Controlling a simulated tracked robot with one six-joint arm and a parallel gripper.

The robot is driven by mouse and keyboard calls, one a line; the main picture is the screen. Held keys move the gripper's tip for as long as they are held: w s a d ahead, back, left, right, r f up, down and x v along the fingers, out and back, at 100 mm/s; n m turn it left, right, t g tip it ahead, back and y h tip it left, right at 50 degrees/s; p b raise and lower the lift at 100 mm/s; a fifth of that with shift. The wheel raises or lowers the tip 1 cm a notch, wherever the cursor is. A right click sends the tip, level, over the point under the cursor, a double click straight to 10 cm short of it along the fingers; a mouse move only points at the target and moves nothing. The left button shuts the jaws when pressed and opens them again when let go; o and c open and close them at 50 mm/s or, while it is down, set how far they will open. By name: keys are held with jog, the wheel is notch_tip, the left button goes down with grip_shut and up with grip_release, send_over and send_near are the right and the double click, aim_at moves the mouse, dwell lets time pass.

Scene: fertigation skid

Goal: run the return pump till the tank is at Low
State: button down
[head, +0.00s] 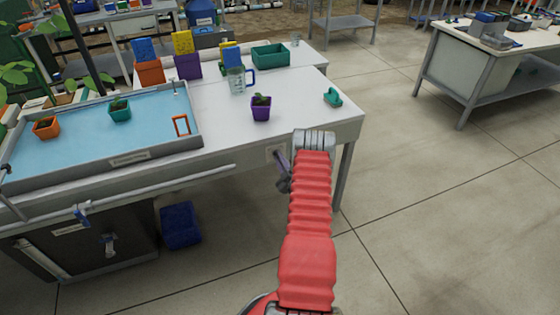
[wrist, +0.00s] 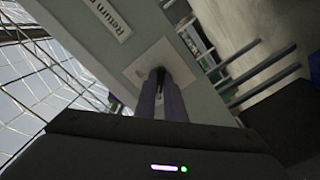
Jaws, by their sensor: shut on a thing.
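My gripper (head: 283,172) is at the front right of the white bench, against a pale plate (head: 274,152) on its front edge. In the wrist view my two fingers (wrist: 160,82) are closed together at the middle of that plate (wrist: 138,70). The control they grip is mostly hidden between them, so its setting cannot be read. The tray (head: 128,158) on the bench holds blue water.
Pots with seedlings stand in the tray, and a purple pot (head: 261,108) is on the bench. A measuring jug (head: 237,80) and a teal item (head: 332,97) are also there. A blue crate (head: 180,226) sits on the floor. Open floor lies to the right.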

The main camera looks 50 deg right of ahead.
jog(key=shift+a+f+n, duration=0.1)
jog(key=shift+f+n, duration=0.05)
jog(key=shift+n, duration=0.15)
jog(key=c, duration=1.8)
grip_release()
jog(key=shift+c, duration=0.2)
jog(key=v, duration=1.3)
jog(key=shift+s+a, duration=0.15)
jog(key=shift+s, duration=0.15)
